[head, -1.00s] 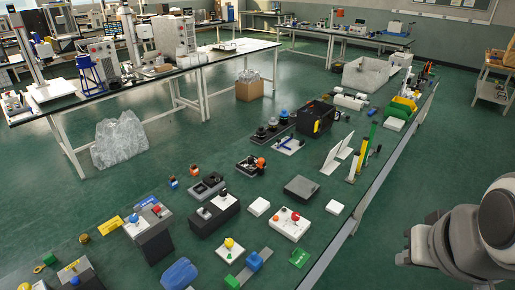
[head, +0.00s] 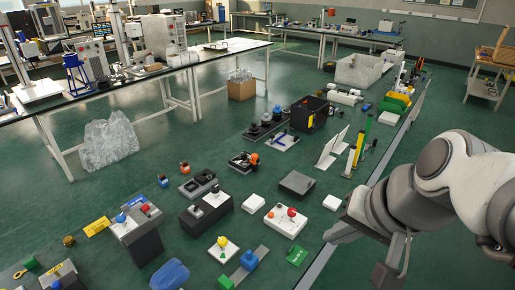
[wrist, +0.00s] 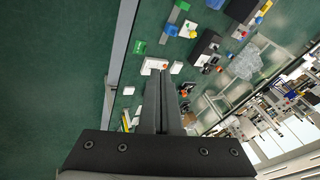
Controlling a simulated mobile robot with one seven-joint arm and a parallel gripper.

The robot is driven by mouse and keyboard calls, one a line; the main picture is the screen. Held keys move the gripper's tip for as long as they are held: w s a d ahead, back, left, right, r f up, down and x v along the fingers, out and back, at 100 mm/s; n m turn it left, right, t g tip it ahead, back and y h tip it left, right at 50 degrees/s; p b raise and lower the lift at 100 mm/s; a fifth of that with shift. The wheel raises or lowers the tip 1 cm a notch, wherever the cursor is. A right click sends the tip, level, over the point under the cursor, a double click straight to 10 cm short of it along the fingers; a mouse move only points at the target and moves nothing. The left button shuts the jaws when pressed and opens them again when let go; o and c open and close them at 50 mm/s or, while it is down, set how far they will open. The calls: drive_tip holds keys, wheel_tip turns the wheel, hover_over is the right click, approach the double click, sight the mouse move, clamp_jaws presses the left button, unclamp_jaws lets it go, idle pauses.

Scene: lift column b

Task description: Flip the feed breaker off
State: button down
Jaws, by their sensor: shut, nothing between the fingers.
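My gripper (wrist: 164,75) is shut and empty in the wrist view, its two dark fingers together over the bench. Beyond the fingertips lies a white box with a red knob (wrist: 153,63), apart from them as far as I can tell; it also shows in the head view (head: 285,221). The feed breaker cannot be picked out by its label. Candidate devices in the head view are a dark box with a red and a blue knob (head: 143,243), a black box with a white top (head: 206,212) and a yellow-knobbed white plate (head: 223,250). The lettering is too small to read.
A blue block on a grey strip (head: 249,260) and a green tag (head: 297,255) lie near the bench's front edge. The green floor to the right is open.

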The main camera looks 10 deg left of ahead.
sight(197, 209)
drive_tip(key=w+a+f+m+g+y+b, duration=0.1)
drive_tip(key=w+a+f+m+y+b, duration=0.3)
drive_tip(key=a+f, duration=0.35)
drive_tip(key=w+a+f+m+y+b, duration=0.3)
drive_tip(key=w+a+f+m+b, duration=0.15)
drive_tip(key=a+f+b, duration=0.35)
drive_tip(key=w+a+f+m+t+y+b, duration=0.1)
drive_tip(key=w+a+f+m+b, duration=0.3)
drive_tip(key=w+f+m, duration=0.2)
drive_tip(key=w+a+f+m+t+b, duration=0.2)
drive_tip(key=w+a+f+m+b, duration=0.2)
drive_tip(key=f, duration=0.4)
drive_tip(key=w+a+m, duration=0.1)
drive_tip(key=m, duration=0.1)
drive_tip(key=shift+w+a+m+y, duration=0.25)
drive_tip(key=shift+w+m+y, duration=0.1)
drive_tip(key=shift+y, duration=0.05)
